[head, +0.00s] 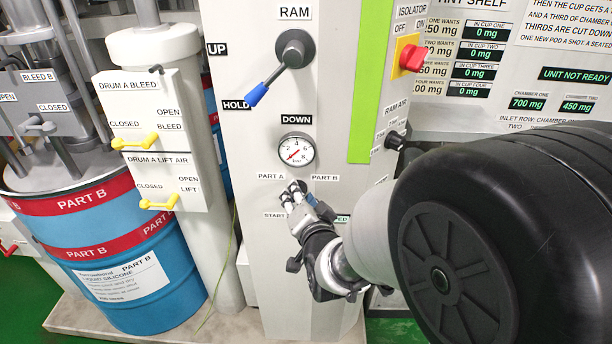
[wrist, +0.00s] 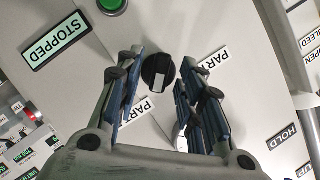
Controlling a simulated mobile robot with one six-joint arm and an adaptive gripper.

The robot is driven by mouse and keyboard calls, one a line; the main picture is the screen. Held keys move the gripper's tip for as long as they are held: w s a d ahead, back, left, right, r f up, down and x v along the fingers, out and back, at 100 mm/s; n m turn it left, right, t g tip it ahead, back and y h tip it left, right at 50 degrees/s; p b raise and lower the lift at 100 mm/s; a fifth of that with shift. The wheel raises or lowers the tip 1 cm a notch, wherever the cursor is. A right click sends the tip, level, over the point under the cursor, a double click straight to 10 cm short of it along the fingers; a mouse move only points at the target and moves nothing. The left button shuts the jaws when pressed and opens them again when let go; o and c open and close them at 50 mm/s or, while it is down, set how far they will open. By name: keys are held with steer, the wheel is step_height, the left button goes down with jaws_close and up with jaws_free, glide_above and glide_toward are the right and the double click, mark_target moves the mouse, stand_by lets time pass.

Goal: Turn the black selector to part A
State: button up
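The black selector (wrist: 157,72) is a round knob with a white mark, which shows on its lower side in the wrist view. I cannot tell for sure which label the mark faces. My gripper (wrist: 158,70) is open, with one finger on each side of the selector and visible gaps to it. In the head view my gripper (head: 296,191) is in front of the selector and largely hides it. The label PART A (head: 271,177) is left above it and PART B (head: 325,178) right above it. In the wrist view both PART labels are partly covered by the fingers.
A pressure gauge (head: 296,150) and the ram lever (head: 272,76) with a blue handle are above the selector. A green button (wrist: 112,4) and a display reading STOPPED (wrist: 57,41) are close by. A red isolator switch (head: 411,58) is at the upper right.

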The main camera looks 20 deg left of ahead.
steer(key=shift+w+a, duration=0.1)
steer(key=shift+c, duration=0.4)
jaws_close()
